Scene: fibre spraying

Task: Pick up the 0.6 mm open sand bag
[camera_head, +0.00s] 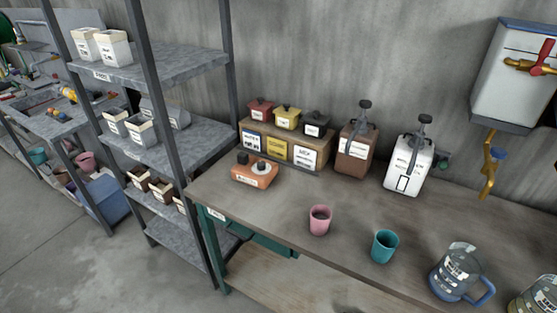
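Bags stand on the metal shelf rack (190,62) at the left. Two open white bags, one at the front (115,50) and one behind it, are on the top shelf. Two open grey-white bags (142,131) are on the middle shelf, with closed grey bags (172,113) beside them. Several open bags with brown contents (161,192) are on the shelf below. The bag labels are too small to read, so I cannot tell which one is 0.6 mm. Neither of my grippers is in view.
A workbench (275,205) on the right holds a pink cup (320,219), a teal cup (384,246), a blue-handled jug (458,275), an orange scale (255,174), small labelled boxes (276,146) and two pump containers, brown (355,150) and white (408,165). The floor (50,240) at lower left is clear.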

